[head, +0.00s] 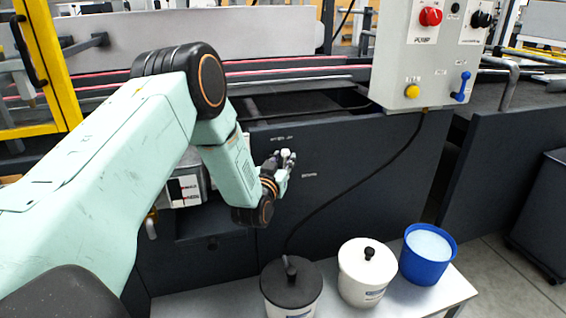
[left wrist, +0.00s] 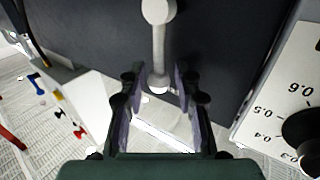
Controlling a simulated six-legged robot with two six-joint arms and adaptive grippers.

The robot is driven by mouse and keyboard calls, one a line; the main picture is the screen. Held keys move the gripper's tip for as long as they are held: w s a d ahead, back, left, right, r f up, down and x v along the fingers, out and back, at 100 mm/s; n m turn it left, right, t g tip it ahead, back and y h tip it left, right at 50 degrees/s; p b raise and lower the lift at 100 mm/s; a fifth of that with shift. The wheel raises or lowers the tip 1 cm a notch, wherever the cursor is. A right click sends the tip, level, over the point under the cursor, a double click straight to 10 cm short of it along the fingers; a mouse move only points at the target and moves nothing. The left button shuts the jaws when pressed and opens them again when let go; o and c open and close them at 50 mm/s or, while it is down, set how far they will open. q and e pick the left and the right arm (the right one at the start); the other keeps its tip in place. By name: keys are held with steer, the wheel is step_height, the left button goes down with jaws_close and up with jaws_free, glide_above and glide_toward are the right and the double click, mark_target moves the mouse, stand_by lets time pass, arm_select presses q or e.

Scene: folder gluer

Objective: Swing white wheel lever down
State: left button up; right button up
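The white wheel lever (left wrist: 158,50) shows in the left wrist view as a pale round hub with a straight arm ending in a small knob. It is mounted on a dark machine panel. My left gripper (left wrist: 158,88) is open, with its two fingers on either side of the lever's knob end. A gap seems to show between the knob and each finger, though contact is hard to tell. In the head view my left gripper (head: 286,160) is at the dark panel and mostly covers the lever; only a small white part (head: 287,153) shows. My right gripper is in neither view.
A control box (head: 425,60) with a red knob and a blue lever (head: 461,87) is at upper right. A black cable hangs across the dark panel. Below stand a black lidded pot (head: 291,292), a white lidded pot (head: 366,275) and a blue bucket (head: 427,262) on a bench.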

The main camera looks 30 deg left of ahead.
arm_select(q)
steer(key=shift+w+a+f, duration=0.1)
steer(key=shift+a+f, duration=0.1)
steer(key=shift+f, duration=0.05)
steer(key=shift+d+r, duration=0.25)
steer(key=shift+d, duration=0.05)
steer(key=shift+c, duration=1.1)
steer(key=shift+a, duration=0.15)
jaws_close()
